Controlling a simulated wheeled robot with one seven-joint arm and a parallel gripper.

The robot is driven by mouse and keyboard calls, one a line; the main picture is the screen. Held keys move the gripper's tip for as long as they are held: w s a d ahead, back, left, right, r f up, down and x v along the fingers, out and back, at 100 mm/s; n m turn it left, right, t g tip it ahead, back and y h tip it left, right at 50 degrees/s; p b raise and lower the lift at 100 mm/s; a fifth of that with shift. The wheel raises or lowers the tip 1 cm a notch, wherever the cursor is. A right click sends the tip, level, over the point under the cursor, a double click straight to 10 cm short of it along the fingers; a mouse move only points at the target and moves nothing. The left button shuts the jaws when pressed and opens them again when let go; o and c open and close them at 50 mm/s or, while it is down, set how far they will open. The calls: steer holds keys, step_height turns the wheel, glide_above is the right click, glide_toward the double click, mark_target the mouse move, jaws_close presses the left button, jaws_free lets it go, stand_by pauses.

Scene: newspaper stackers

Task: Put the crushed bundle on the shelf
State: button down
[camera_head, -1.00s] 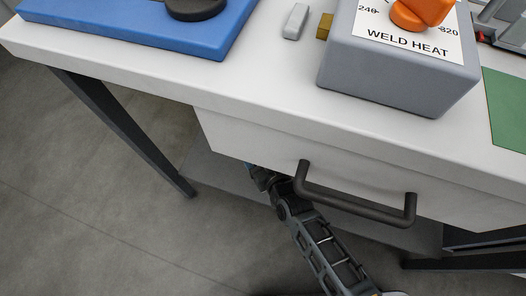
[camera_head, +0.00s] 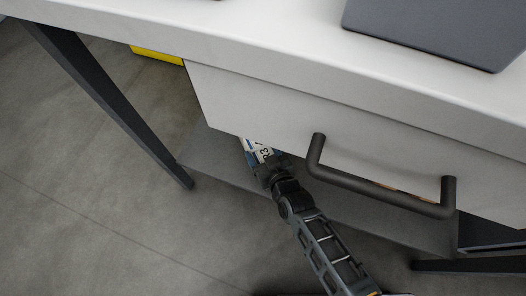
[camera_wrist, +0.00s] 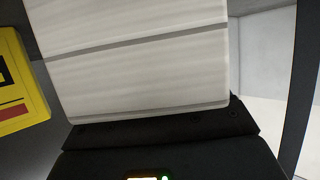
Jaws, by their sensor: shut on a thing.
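My gripper (camera_head: 268,170) reaches under the desk drawer and is shut on a pale bundle with printed markings (camera_head: 258,148). In the head view only a small part of the bundle shows; the drawer front hides the rest. In the wrist view the bundle (camera_wrist: 140,62) is a large whitish block with grey bands, just beyond the dark jaws. The grey shelf (camera_head: 203,148) lies low under the desk. I cannot tell whether the bundle touches the shelf, or whether it is crushed.
The white drawer front (camera_head: 250,110) with its dark handle (camera_head: 380,188) hangs above my arm. A dark desk leg (camera_head: 110,105) stands at the left. A yellow thing (camera_head: 157,54) shows under the desk and in the wrist view (camera_wrist: 18,85). The grey floor at left is clear.

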steer(key=shift+r, duration=0.15)
jaws_free()
steer(key=shift+s+d+r+p, duration=0.1)
steer(key=shift+s+p, duration=0.1)
steer(key=shift+p, duration=0.1)
steer(key=p+v, duration=0.5)
steer(key=v, duration=0.6)
steer(key=shift+s, duration=0.2)
steer(key=shift+d+r, duration=0.1)
